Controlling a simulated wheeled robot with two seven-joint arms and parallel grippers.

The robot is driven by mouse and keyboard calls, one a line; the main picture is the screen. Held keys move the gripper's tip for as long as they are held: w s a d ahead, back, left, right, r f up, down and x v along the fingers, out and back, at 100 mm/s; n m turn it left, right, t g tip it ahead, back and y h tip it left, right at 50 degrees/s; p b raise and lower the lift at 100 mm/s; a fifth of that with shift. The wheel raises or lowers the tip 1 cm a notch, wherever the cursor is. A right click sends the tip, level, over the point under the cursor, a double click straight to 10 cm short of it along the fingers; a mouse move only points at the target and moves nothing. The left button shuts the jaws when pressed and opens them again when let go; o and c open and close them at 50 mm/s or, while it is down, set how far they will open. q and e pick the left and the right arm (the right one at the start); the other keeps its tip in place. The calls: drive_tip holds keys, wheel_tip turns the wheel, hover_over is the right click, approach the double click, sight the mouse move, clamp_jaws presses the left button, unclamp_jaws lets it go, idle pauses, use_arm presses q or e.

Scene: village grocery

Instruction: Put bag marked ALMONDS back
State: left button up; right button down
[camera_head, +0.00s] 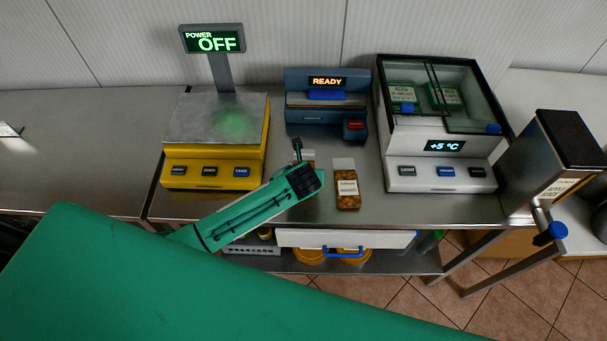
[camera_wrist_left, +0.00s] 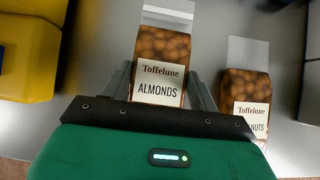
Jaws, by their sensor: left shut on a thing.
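The bag marked ALMONDS (camera_wrist_left: 163,48) is brown with a cream label and a clear top strip. My left gripper (camera_wrist_left: 162,90) is shut on it, one finger at each side of the label. In the head view the left gripper (camera_head: 302,165) is over the steel counter and hides most of the bag; a small part of the bag (camera_head: 309,155) shows behind it. I cannot tell whether the bag touches the counter. A second, similar bag (camera_head: 347,190) lies to the right; its label in the wrist view (camera_wrist_left: 248,110) ends in "NUTS". My right gripper is out of view.
A yellow scale (camera_head: 215,150) reading OFF stands left of the gripper. A blue device (camera_head: 327,112) reading READY stands behind. A white glass-topped cooler (camera_head: 440,172) stands right, then a grey machine with a crank (camera_head: 550,150). A white drawer (camera_head: 345,238) is under the counter's front edge.

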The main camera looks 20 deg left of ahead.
use_arm(q)
drive_tip(key=o, duration=1.6)
drive_tip(key=b+v, duration=0.1)
drive_tip(key=v, duration=1.1)
drive_tip(key=shift+b, duration=0.35)
drive_tip(key=shift+w+r, duration=0.1)
